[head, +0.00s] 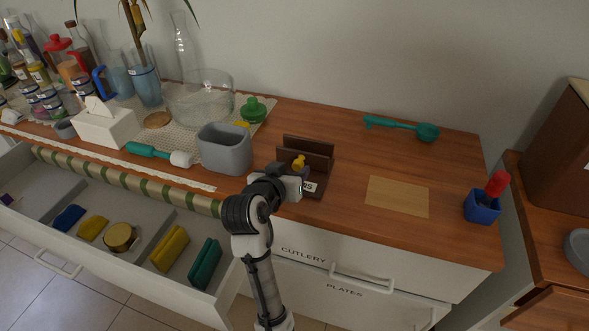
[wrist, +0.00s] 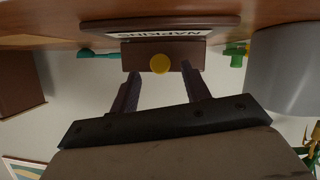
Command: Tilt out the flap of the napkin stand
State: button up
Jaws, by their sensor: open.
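The brown wooden napkin stand (head: 318,147) stands near the counter's front edge, behind my gripper in the head view. Its round yellow knob (head: 298,162) shows just above my gripper, and the white label is partly covered. In the wrist view the picture is upside down: the stand's brown front panel (wrist: 133,58) carries the yellow knob (wrist: 160,64), with the NAPKINS label (wrist: 168,34) on the board above it in the picture. My gripper (wrist: 160,72) is open, its fingertips on either side of the knob. I cannot tell whether they touch it.
A grey bin (head: 225,152) stands close left of the stand. A light wooden board (head: 398,196) lies to the right, with a green ladle (head: 405,127) behind. A blue cup (head: 481,208) stands near the right edge. The open drawer (head: 150,283) juts out front left.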

jog(key=shift+x, duration=1.3)
jog(key=c, duration=1)
jog(key=b, duration=0.2)
jog(key=f+t+b, duration=0.1)
jog(key=b, duration=0.1)
jog(key=shift+s+a+f, duration=0.2)
jog(key=shift+s+f, duration=0.05)
jog(key=b, duration=0.1)
jog(key=t+b, duration=0.1)
jog(key=b, duration=0.1)
jog(key=shift+s+f+t+h+b, duration=0.2)
jog(key=shift+f+t+h+b, duration=0.1)
jog(key=shift+h, duration=0.1)
jog(key=shift+t+b, duration=0.3)
jog(key=shift+b, duration=0.4)
jog(key=shift+s+r, duration=0.1)
jog(key=shift+r, duration=0.1)
